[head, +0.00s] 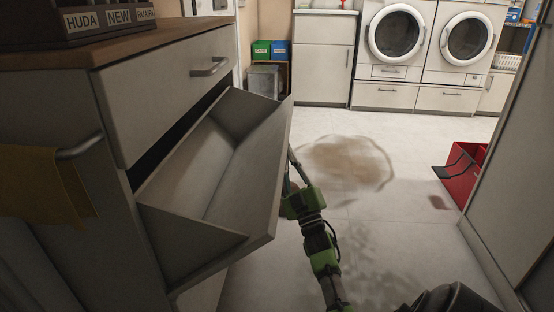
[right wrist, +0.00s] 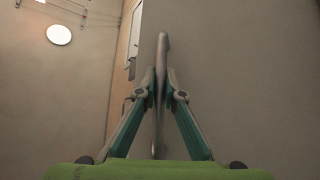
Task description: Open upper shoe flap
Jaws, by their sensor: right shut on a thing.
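The upper shoe flap (head: 245,170) of the grey cabinet on the left is tilted outward, and its empty inside shows in the head view. Its front face fills the right of the right wrist view (right wrist: 250,80). There my right gripper (right wrist: 161,85) is shut on the flap's handle (right wrist: 162,50), with one finger on each side of it. In the head view my right arm reaches up from the bottom, and the fingertips and handle are hidden behind the flap. My left gripper is in neither view.
A closed drawer (head: 150,100) with a bar handle sits above the flap. A yellow cloth (head: 45,185) hangs on the cabinet's side. A red container (head: 463,172) stands on the floor at right, beside a tall panel (head: 520,150).

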